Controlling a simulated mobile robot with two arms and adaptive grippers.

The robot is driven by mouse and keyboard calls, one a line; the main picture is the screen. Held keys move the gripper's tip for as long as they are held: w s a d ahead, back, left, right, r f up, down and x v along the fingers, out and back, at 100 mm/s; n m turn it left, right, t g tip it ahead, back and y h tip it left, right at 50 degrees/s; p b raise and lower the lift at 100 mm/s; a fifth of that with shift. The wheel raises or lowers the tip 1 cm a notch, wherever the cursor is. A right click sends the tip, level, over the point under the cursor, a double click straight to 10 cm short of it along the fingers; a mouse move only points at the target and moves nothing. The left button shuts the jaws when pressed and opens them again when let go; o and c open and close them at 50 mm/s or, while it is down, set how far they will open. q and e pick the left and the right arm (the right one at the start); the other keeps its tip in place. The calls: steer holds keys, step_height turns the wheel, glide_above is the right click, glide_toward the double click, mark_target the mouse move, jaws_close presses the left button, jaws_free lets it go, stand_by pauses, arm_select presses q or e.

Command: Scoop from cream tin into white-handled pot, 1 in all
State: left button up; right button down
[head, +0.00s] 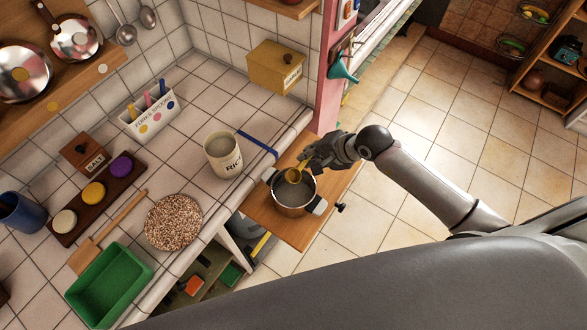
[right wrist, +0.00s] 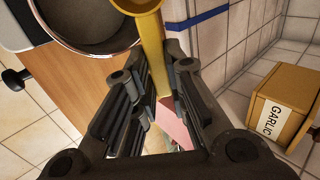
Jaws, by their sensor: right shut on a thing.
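The cream tin (head: 222,155), labelled RICE, stands open on the tiled counter near its edge. The white-handled pot (head: 294,207) is a steel pot on a wooden pull-out board, right of the tin; its grey inside shows in the right wrist view (right wrist: 92,28). My right gripper (head: 309,160) is shut on the handle of a yellow scoop (right wrist: 153,45). My left gripper is not in view.
A blue strip (head: 258,144) lies behind the tin. A yellow GARLIC box (head: 275,66) is at the back. The counter behind the tin has free room.

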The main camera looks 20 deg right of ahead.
steer(key=shift+w+r+p, duration=0.1)
steer(key=shift+r+p, duration=0.3)
steer(key=shift+r, duration=0.05)
steer(key=shift+f+g+h, duration=0.15)
steer(key=shift+g+h, duration=0.25)
steer(key=g+h, duration=0.2)
steer(key=shift+w+r+g, duration=0.1)
steer(key=shift+r+g, duration=0.15)
steer(key=shift+g, duration=0.15)
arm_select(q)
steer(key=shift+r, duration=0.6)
arm_select(e)
steer(key=shift+r+g+h, duration=0.15)
steer(key=shift+g+h, duration=0.85)
steer(key=shift+g, duration=0.2)
arm_select(q)
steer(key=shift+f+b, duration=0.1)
steer(key=shift+b, duration=0.2)
arm_select(e)
steer(key=shift+s, duration=0.2)
